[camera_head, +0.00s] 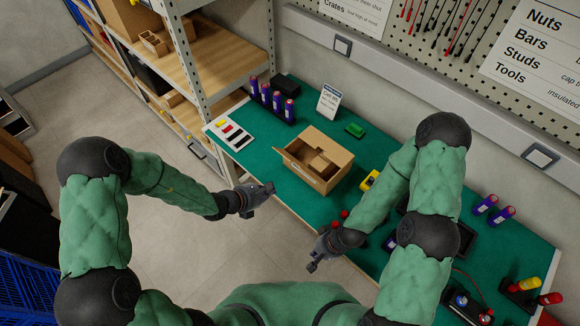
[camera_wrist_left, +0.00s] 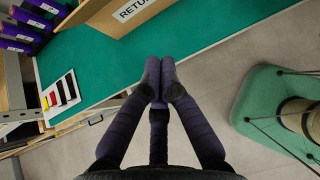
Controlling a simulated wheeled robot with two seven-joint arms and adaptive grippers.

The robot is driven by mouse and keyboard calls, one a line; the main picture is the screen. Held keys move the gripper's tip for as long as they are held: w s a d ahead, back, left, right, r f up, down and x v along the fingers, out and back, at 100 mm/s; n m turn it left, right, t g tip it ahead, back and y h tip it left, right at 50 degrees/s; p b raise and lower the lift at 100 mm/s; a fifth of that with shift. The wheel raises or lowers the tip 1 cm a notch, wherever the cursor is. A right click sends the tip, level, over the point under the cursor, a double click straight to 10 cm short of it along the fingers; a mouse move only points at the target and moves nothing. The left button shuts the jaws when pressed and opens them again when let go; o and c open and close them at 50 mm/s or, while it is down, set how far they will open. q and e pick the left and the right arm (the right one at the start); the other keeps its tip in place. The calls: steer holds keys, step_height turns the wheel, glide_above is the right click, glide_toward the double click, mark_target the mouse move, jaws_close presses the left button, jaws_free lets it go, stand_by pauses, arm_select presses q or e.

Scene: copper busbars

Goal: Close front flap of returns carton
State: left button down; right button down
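The brown returns carton (camera_head: 338,177) stands on the green bench top with its top open, and I can see into it. Flap panels show around its opening, but which one is the front flap is hard to tell at this size. In the left wrist view the carton's wall (camera_wrist_left: 108,22) with a white printed label is at the top edge, partly cut off. My left gripper (camera_head: 268,190) is in front of the carton, to its lower left, apart from it. In the left wrist view its fingers (camera_wrist_left: 160,78) meet, with nothing between them. My right gripper (camera_head: 312,265) is below the carton, near the bench's front edge.
A card with coloured strips (camera_head: 231,134) lies left. Shelving (camera_head: 215,60) borders the left.

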mark_target(299, 165)
arm_select(q)
steer(key=w+d+f+n+b, duration=0.1)
steer(key=w+d+f, duration=0.1)
steer(key=w+d, duration=0.5)
steer(key=shift+w+d+f+t, duration=0.15)
steer(key=shift+w+f+t, duration=0.2)
steer(key=shift+w, duration=0.75)
steer(key=shift+r, duration=0.2)
